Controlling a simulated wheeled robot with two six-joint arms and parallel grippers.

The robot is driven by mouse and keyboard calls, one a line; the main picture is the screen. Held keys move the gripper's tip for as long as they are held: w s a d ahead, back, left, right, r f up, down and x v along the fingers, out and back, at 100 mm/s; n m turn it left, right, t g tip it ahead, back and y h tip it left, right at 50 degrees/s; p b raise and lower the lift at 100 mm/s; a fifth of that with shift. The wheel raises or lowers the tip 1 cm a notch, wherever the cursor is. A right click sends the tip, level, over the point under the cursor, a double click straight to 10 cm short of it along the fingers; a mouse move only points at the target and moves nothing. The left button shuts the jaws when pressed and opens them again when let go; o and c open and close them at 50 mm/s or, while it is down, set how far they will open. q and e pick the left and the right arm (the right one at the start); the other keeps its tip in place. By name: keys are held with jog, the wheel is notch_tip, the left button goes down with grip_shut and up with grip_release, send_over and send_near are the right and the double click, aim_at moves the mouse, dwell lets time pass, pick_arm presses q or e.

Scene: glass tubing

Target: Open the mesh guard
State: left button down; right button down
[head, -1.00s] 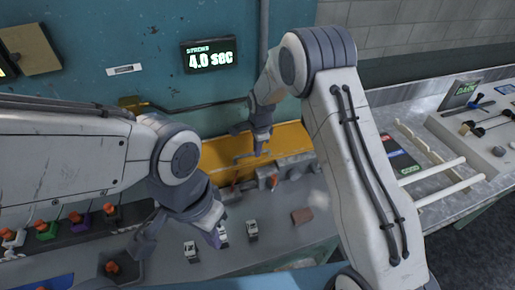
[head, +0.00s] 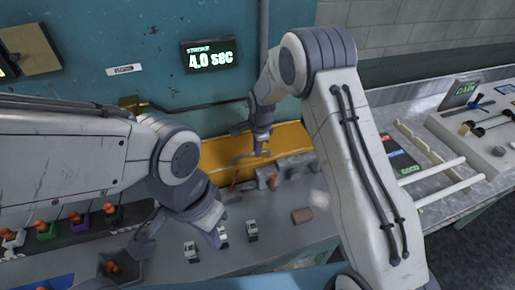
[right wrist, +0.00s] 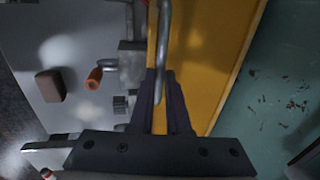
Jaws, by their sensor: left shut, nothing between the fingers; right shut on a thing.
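A yellow panel (head: 290,136), which I take to be the guard, spans the back of the bench; I see no clear mesh in it. It also shows in the right wrist view (right wrist: 215,60). A bent metal bar handle (right wrist: 164,45) stands in front of it. My right gripper (head: 258,152) is at the panel's front, shut on this handle; in the right wrist view its fingers (right wrist: 160,110) close around the bar's end. My left gripper (head: 220,238) is shut and empty, low over the bench, near small white-and-black pieces.
Small white-and-black pieces (head: 251,231) and a brown block (head: 302,215) lie on the grey bench. Orange-topped parts stand at the left. A wall display (head: 209,56) reads 4.0 sec. A side bench (head: 430,160) with rods stands at the right.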

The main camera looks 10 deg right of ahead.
jog(key=shift+r, duration=0.15)
jog(key=shift+w+r, duration=0.3)
jog(key=shift+r, duration=0.2)
jog(key=w+a+r+p, duration=0.1)
jog(key=w+r+p, duration=0.1)
jog(key=w+r, duration=0.4)
jog(key=shift+a+r+p, duration=0.15)
jog(key=shift+r+p, duration=0.2)
jog(key=shift+r, duration=0.25)
